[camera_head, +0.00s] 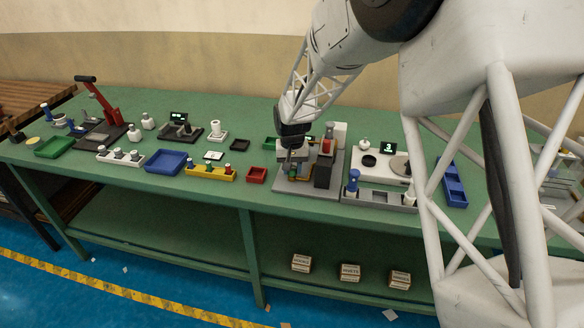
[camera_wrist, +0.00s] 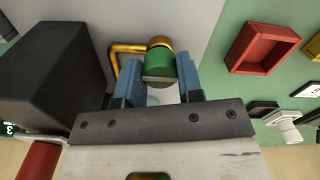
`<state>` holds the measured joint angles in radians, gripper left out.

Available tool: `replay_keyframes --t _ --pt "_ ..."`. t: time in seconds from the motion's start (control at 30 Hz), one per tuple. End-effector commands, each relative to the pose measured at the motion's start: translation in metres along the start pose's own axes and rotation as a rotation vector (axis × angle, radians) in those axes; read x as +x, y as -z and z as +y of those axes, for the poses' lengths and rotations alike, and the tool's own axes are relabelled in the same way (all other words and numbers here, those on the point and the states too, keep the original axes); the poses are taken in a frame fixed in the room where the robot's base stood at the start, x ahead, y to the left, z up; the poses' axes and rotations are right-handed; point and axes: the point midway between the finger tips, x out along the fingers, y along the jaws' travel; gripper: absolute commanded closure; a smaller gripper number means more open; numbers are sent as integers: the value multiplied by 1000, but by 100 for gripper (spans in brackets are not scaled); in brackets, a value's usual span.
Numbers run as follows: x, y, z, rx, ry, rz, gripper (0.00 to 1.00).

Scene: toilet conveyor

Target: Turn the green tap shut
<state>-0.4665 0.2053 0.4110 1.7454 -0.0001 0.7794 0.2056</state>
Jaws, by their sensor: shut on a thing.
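The green tap (camera_wrist: 158,66) sits on a brass pipe (camera_wrist: 122,49) and shows between my fingers in the wrist view. My gripper (camera_wrist: 162,84) has its two blue fingers on either side of the green tap and is shut on it. In the head view my gripper (camera_head: 291,157) is low over the grey base plate (camera_head: 300,188) of the tap station, and the tap is mostly hidden by it. I cannot tell the tap's turn angle.
A dark block (camera_wrist: 55,75) stands close to the left of my fingers in the wrist view, with a red cylinder (camera_wrist: 38,160) near it. A red tray (camera_wrist: 268,48) lies to the right. The head view shows a blue tray (camera_head: 166,161) and a yellow rack (camera_head: 210,173) farther left on the green table.

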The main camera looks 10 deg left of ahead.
Motion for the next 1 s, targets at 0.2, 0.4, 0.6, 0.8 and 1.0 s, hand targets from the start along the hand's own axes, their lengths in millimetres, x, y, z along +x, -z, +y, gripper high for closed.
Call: replay_keyframes --t 0.2,0.4,0.6,0.8,1.0 --pt "-1 0 0 17 0 -1 90" --pt "-1 0 0 16 0 -1 90" --pt "0 0 0 15 0 -1 43" --pt "0 0 0 15 0 0 41" --pt "-3 0 0 14 0 0 41"
